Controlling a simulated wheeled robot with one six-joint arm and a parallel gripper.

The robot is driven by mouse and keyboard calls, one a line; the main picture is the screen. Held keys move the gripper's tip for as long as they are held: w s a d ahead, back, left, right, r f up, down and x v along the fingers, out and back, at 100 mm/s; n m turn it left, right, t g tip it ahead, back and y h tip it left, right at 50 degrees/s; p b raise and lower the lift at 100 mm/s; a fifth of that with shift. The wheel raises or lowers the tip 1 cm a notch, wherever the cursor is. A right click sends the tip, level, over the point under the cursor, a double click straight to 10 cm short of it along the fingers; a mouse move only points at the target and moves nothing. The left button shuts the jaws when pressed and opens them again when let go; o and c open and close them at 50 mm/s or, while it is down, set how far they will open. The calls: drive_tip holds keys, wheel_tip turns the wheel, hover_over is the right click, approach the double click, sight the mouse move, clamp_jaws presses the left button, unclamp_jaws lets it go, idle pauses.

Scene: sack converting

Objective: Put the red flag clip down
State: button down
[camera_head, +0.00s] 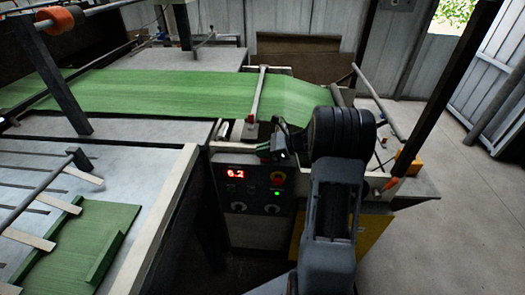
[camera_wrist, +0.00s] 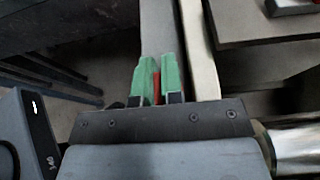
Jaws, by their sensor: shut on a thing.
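My gripper (camera_wrist: 159,72) shows in the wrist view with two green fingers pointing away from the camera. It is shut on the red flag clip (camera_wrist: 157,88), of which only a narrow red strip shows between the fingers. The rest of the clip is hidden by the fingers. In the head view my gripper (camera_head: 272,148) is at the left of my dark wrist, above the front edge of the machine by the control panel. The clip cannot be made out there.
Green sacks (camera_head: 70,255) lie at lower left. Open floor (camera_head: 430,235) is at right.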

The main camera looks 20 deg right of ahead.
drive_tip(key=shift+f, duration=0.2)
drive_tip(key=c, duration=1.5)
unclamp_jaws()
drive_tip(key=shift+c, duration=0.2)
